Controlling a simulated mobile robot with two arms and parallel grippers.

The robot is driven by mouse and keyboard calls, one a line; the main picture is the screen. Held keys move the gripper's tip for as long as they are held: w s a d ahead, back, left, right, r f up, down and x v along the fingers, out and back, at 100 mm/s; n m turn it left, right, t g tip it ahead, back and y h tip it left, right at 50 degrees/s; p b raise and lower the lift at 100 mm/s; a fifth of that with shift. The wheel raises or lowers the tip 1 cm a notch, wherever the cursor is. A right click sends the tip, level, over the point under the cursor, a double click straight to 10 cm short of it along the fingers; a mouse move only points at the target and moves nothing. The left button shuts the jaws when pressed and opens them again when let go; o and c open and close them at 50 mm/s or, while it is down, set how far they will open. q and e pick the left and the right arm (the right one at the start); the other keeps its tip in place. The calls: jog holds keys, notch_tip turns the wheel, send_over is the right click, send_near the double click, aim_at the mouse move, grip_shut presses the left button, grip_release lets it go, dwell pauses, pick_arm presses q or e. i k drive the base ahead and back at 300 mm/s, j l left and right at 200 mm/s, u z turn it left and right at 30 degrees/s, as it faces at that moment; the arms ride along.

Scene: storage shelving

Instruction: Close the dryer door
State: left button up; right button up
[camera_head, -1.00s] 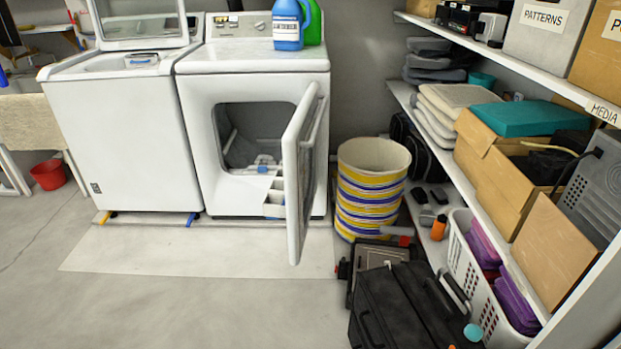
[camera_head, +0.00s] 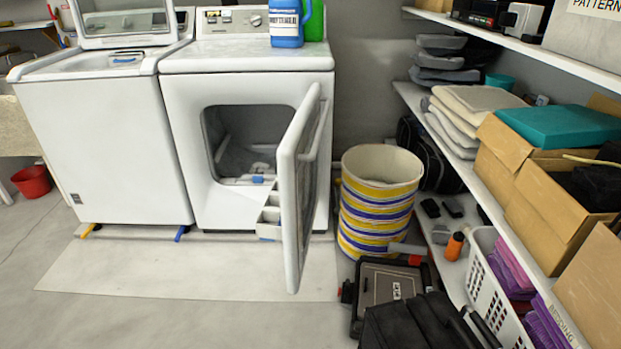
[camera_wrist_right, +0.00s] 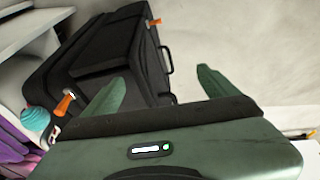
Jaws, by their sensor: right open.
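The white dryer (camera_head: 245,130) stands against the back wall in the head view. Its door (camera_head: 297,190) is open and swung out toward me on the right side of the opening, almost edge-on. The dark drum opening (camera_head: 245,140) shows to the left of the door. No gripper shows in the head view. In the right wrist view my right gripper (camera_wrist_right: 160,88) is open and empty, its two green fingers spread apart. It is above the floor near a black case (camera_wrist_right: 110,60). The dryer is not in the wrist view.
A striped bin (camera_head: 377,200) stands close to the right of the open door. Black cases (camera_head: 425,322) lie on the floor in front of it. Shelving (camera_head: 440,110) with boxes runs along the right. A washer (camera_head: 105,150) is left of the dryer. Floor in front of the dryer is clear.

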aim_at(289, 212)
jog(key=i+j+z, duration=0.1)
jog(key=j+z, duration=0.2)
jog(key=z, duration=0.2)
jog(key=i+j+z, duration=0.1)
jog(key=j+z, duration=0.35)
jog(key=i+j+u, duration=0.1)
jog(key=j+u, duration=0.15)
jog(key=u, duration=0.2)
jog(key=i+j+u, duration=0.1)
jog(key=j+u, duration=0.15)
jog(key=u, duration=0.2)
